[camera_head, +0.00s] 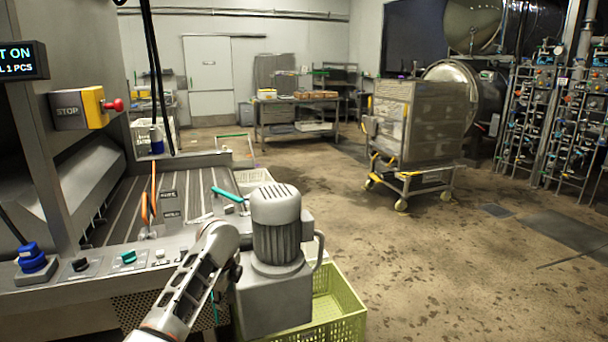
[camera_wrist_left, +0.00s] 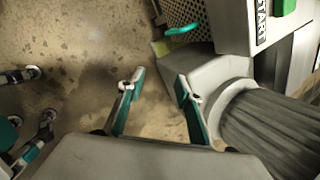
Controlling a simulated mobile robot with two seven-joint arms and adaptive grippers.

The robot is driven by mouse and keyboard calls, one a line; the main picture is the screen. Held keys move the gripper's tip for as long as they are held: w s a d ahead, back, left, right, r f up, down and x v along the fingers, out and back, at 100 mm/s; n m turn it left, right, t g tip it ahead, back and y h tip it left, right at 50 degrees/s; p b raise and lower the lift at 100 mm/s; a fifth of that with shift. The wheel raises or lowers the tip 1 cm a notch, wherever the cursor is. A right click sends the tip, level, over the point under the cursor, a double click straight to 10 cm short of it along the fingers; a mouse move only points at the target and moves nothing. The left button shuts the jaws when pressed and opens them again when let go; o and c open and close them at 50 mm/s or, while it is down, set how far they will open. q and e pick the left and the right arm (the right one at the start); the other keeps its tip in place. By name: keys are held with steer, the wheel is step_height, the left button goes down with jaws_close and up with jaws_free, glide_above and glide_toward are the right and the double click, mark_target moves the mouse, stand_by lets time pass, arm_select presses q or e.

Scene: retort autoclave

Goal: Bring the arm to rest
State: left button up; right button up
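My left arm (camera_head: 185,290) reaches in from the bottom of the head view, past the front of the machine's control panel and beside the grey motor (camera_head: 277,225). Its gripper is mostly hidden by the arm there. In the left wrist view my left gripper (camera_wrist_left: 160,80) has its two teal and white fingers spread apart, with bare floor between them and nothing held. The ribbed motor (camera_wrist_left: 275,125) is close to the right finger in that view; I cannot tell if they touch.
A yellow-green crate (camera_head: 338,312) stands on the floor below the motor. The slatted conveyor (camera_head: 120,212) and the panel with buttons (camera_head: 128,258) lie to the left. A steel trolley (camera_head: 420,120) stands farther back. The floor (camera_head: 450,265) at right is open.

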arm_select(q)
steer(key=s+f+n+t+h, duration=0.1)
steer(key=s+f+n, duration=0.3)
steer(key=s+f, duration=0.55)
steer(key=s+f+n+t+h, duration=0.15)
steer(key=s+f+n, duration=0.25)
steer(key=s+f, duration=0.55)
steer(key=s+d+r+n+t+h+p, duration=0.1)
steer(key=s+n+t, duration=0.3)
steer(key=s, duration=1.8)
steer(key=n, duration=0.4)
steer(key=shift+s+d+n+h+p, duration=0.3)
steer(key=shift+d+h+p, duration=0.05)
steer(key=shift+d+p, duration=0.05)
steer(key=shift+c, duration=1)
steer(key=shift+a, duration=0.15)
